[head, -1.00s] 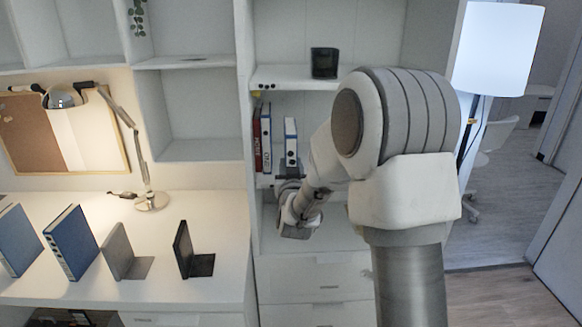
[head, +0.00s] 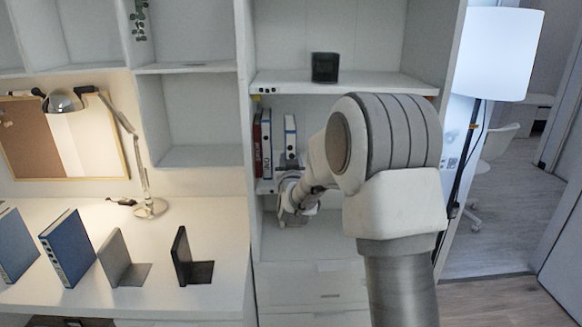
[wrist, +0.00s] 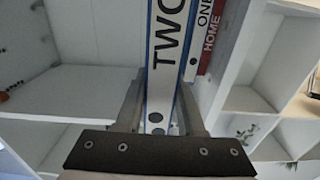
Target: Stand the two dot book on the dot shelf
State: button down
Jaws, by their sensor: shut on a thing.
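The two dot book is a white binder with blue edges marked TWO (wrist: 168,50). It stands upright between the fingers of my gripper (wrist: 160,108), which is shut on its lower part. In the head view the book (head: 290,128) is in the bay below the dot-marked shelf edge (head: 267,91). My gripper (head: 290,192) is low in front of it, partly hidden by my arm. The book's base is hidden, so I cannot tell whether it touches the lower shelf (head: 265,186).
The blue-and-white ONE book (head: 266,145) and a red HOME book (head: 257,150) stand left of it. A dark box (head: 324,67) sits on the upper shelf. Blue books (head: 68,248) and bookends (head: 190,258) stand on the desk at left.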

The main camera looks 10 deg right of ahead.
jog(key=w+d+f+b, duration=0.1)
jog(key=w+d, duration=0.2)
jog(key=w, duration=1.3)
jog(key=shift+f, duration=0.15)
dwell(0.3)
jog(key=shift+d, duration=0.1)
jog(key=shift+c, duration=2.2)
grip_release()
jog(key=s+a+b, duration=0.1)
jog(key=s+a, duration=0.2)
jog(key=s, duration=1.4)
jog(key=shift+a, duration=0.15)
jog(key=shift+f, duration=0.1)
